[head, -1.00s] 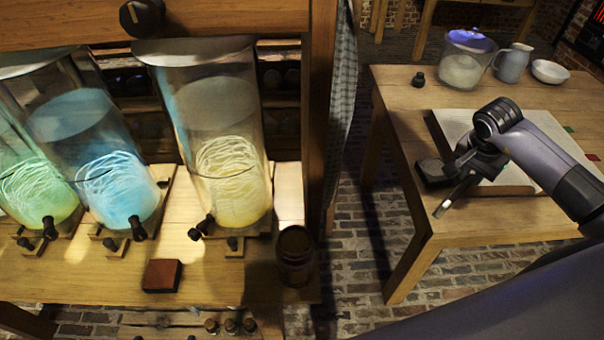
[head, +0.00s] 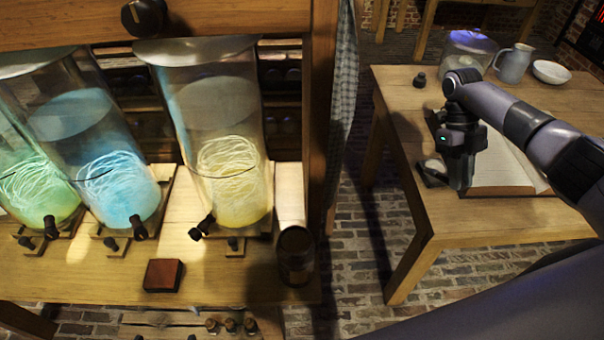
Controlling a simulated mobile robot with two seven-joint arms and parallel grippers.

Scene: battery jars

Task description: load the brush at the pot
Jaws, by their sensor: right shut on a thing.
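My right gripper (head: 461,182) points down over the front left part of the right-hand table (head: 400,75), in front of the open book (head: 505,165). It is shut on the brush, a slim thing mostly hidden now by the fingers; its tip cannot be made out. A low dark dish-like thing (head: 431,175) lies just left of the fingers, partly covered; whether the brush touches it I cannot tell. A small black pot (head: 419,79) stands farther back on the same table. Which of these is the pot is unclear. My left gripper is not in view.
A glass jar with a purplish lid (head: 468,42), a grey jug (head: 513,64) and a white bowl (head: 551,72) stand at the back. On the left bench, large glass jars (head: 228,150), a brown block (head: 163,275) and a dark canister (head: 295,257). A brick-floored gap separates the tables.

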